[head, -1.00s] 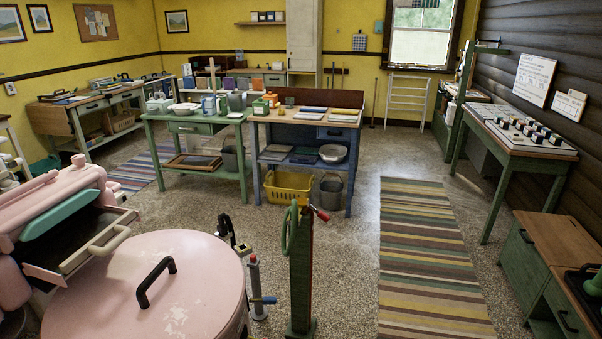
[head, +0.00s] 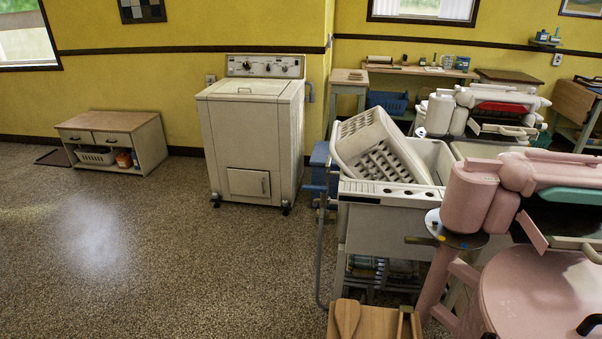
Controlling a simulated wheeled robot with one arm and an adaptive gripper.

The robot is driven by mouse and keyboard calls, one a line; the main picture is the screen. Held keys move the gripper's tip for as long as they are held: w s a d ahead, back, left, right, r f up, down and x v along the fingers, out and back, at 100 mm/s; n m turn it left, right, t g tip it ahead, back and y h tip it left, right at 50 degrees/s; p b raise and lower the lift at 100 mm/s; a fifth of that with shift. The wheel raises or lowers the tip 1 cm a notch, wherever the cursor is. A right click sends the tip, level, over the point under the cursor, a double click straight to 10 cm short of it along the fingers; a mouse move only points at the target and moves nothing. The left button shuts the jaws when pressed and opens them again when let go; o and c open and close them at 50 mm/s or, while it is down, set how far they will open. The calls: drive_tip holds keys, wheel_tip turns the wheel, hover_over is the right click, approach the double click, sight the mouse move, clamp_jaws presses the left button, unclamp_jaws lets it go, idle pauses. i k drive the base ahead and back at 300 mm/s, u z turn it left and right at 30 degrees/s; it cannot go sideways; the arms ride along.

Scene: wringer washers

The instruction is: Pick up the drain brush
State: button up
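I cannot make out a drain brush in the head view. A white laundry basket (head: 376,146) sits tilted in a pale wash sink (head: 385,215) right of the middle. The insides of the sink and basket are partly hidden. A wooden box (head: 362,324) with a paddle-shaped wooden tool (head: 346,318) stands at the bottom edge, cut off by the frame. My gripper does not show in this view.
A cream washer (head: 252,140) on casters stands against the yellow wall. A low cabinet (head: 115,142) is at the left. The speckled floor (head: 150,255) at left and centre is clear.

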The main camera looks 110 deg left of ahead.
sight(356, 75)
drive_tip(key=u, duration=0.15)
drive_tip(key=i, duration=5.65)
drive_tip(key=u, duration=3.2)
drive_tip(key=i, duration=2.7)
